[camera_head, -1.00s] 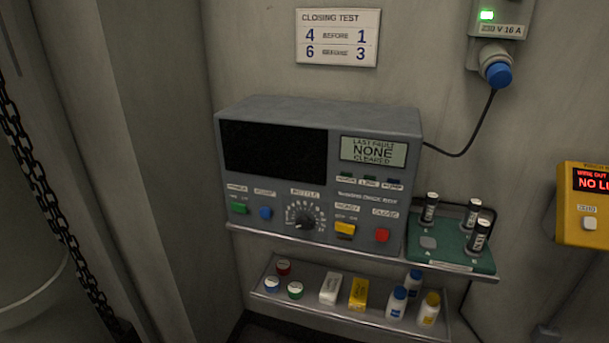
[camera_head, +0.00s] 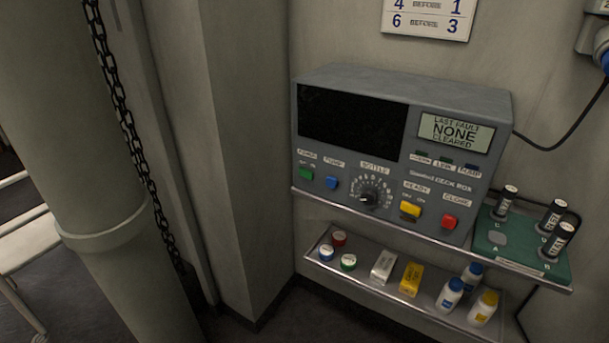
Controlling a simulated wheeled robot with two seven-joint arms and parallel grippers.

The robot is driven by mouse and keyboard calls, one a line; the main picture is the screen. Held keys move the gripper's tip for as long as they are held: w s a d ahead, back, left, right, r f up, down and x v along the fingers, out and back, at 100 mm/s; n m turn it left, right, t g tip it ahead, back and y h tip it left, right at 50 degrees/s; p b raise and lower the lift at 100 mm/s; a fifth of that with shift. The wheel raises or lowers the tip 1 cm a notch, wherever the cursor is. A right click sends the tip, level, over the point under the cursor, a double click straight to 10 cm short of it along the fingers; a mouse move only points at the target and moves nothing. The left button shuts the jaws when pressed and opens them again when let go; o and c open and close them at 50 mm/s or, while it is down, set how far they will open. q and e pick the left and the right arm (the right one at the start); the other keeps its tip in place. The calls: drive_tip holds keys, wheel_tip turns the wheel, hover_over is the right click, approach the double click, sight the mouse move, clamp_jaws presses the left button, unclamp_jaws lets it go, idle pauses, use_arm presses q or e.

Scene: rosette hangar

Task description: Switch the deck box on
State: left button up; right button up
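The grey deck box (camera_head: 330,174) stands on a metal shelf against the wall, in the middle right of the head view. Its large screen (camera_head: 352,122) is black. A smaller display (camera_head: 455,132) reads "LAST FAULT NONE CLEARED". A green switch (camera_head: 306,174) under a label that seems to read "POWER" is at the lower left of the front. Beside it are a blue button (camera_head: 332,183), a "BOTTLE" dial (camera_head: 368,198), a yellow "READY" switch (camera_head: 410,209) and a red "CLOSE" button (camera_head: 449,221). Neither gripper is in view.
A green tray (camera_head: 550,275) with several dark cylinders stands right of the box. A lower shelf (camera_head: 400,298) holds caps, small boxes and bottles. A chain (camera_head: 123,120) and a thick pipe (camera_head: 60,120) are at left. A sign (camera_head: 428,18) hangs above.

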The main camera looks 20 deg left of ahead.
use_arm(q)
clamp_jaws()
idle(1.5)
